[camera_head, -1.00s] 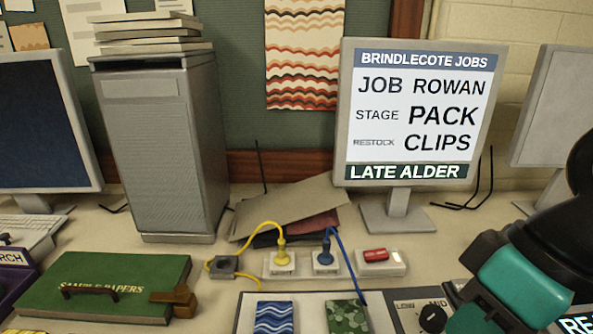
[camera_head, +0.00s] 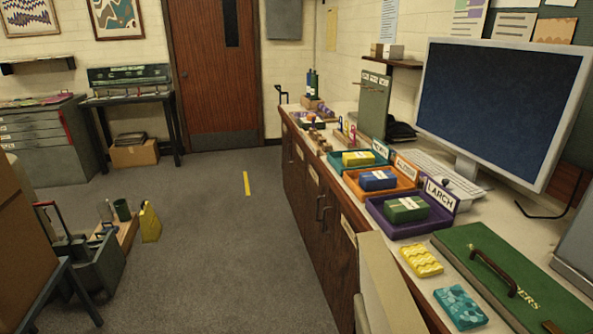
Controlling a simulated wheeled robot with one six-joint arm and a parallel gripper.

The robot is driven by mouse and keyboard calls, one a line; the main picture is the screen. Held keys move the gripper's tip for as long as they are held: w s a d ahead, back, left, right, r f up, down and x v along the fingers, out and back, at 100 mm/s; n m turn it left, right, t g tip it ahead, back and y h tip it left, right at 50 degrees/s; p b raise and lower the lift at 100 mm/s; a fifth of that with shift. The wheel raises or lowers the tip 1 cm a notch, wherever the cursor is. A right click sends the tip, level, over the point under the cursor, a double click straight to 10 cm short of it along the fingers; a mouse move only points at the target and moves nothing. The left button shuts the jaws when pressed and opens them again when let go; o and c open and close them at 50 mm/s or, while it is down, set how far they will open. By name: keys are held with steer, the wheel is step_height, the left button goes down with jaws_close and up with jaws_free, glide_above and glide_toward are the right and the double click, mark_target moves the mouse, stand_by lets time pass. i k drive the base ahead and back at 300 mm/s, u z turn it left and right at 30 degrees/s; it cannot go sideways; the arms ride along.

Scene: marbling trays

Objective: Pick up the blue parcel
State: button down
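A blue parcel (camera_head: 377,180) with a small pale and yellow label lies in an orange tray (camera_head: 354,187) on the counter, right of the middle of the head view. The orange tray stands between a teal tray (camera_head: 333,160) holding a yellow parcel (camera_head: 358,158) and a purple tray (camera_head: 384,224) holding a green parcel (camera_head: 406,209). My gripper is not in view now, so its distance from the blue parcel and its state do not show.
A yellow patterned block (camera_head: 421,260) and a teal patterned block (camera_head: 460,306) lie nearer on the counter. A green box (camera_head: 500,275) and a monitor (camera_head: 500,105) stand at right. Open grey floor (camera_head: 215,240) lies left of the counter's cabinets. A trolley (camera_head: 85,262) stands at left.

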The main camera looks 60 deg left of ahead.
mark_target(369, 180)
steer(key=u, duration=2.3)
steer(key=i, duration=3.75)
steer(key=z, duration=3)
